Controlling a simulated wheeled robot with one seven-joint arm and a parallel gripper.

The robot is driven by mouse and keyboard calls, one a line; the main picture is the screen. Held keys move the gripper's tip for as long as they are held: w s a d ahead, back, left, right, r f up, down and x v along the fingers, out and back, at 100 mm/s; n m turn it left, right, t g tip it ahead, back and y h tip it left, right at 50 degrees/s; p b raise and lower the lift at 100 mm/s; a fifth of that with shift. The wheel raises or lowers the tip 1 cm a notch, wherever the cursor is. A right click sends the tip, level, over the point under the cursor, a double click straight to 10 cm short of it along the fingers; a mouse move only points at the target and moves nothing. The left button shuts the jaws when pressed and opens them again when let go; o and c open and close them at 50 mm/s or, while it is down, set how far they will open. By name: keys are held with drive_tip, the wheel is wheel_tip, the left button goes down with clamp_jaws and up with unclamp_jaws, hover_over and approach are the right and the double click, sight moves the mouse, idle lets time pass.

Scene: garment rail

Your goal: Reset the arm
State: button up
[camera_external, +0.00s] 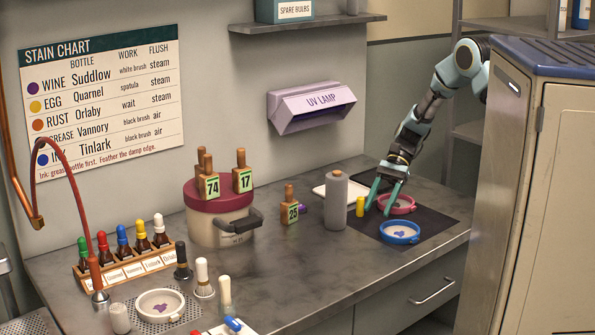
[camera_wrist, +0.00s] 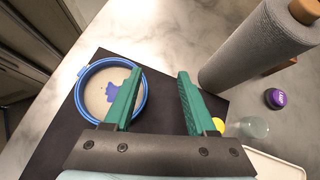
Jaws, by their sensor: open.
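My gripper (camera_external: 380,207) is at the right end of the counter, low above a dark mat (camera_external: 440,218), pointing down. It also shows in the wrist view (camera_wrist: 160,73), with its two green fingers wide apart and nothing between them. A blue-rimmed hoop (camera_external: 400,241) holding pale cloth with a blue-purple stain lies on the mat in front of the gripper; in the wrist view this hoop (camera_wrist: 79,106) is left of the fingers, partly covered by the left one. A pink-rimmed hoop (camera_external: 410,204) lies behind and beside the fingers.
A grey paper roll (camera_external: 336,203) and a yellow cylinder (camera_external: 360,207) stand close left of the gripper. A white tray (camera_external: 322,189) lies behind. A numbered block (camera_external: 290,211) and a lidded pot (camera_external: 215,230) stand farther left. A tall cabinet (camera_external: 545,170) borders the right.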

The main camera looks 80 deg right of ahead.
drive_tip(key=a+n+g, duration=0.1)
drive_tip(key=a, duration=0.2)
drive_tip(key=a+n+g+h, duration=0.1)
drive_tip(key=a+n, duration=0.1)
drive_tip(key=a, duration=0.1)
drive_tip(key=a+n+g+h, duration=0.1)
drive_tip(key=a+n, duration=0.1)
drive_tip(key=a, duration=0.1)
drive_tip(key=shift+s+f+g, duration=0.3)
drive_tip(key=shift+s+f, duration=0.05)
drive_tip(key=a+n+h, duration=0.1)
drive_tip(key=a+n, duration=0.1)
drive_tip(key=s+a+n+g+h, duration=0.1)
drive_tip(key=a, duration=0.1)
drive_tip(key=s+a+n+h, duration=0.1)
drive_tip(key=a+n, duration=0.1)
drive_tip(key=shift+a+n, duration=0.15)
drive_tip(key=shift+n, duration=0.15)
drive_tip(key=s+a+r+n+t+h, duration=0.1)
drive_tip(key=s+a+n+h, duration=0.2)
drive_tip(key=a+n, duration=0.6)
drive_tip(key=shift+s+a+n+h+b, duration=0.15)
drive_tip(key=shift+s+n+h+b, duration=0.3)
drive_tip(key=shift+n, duration=0.65)
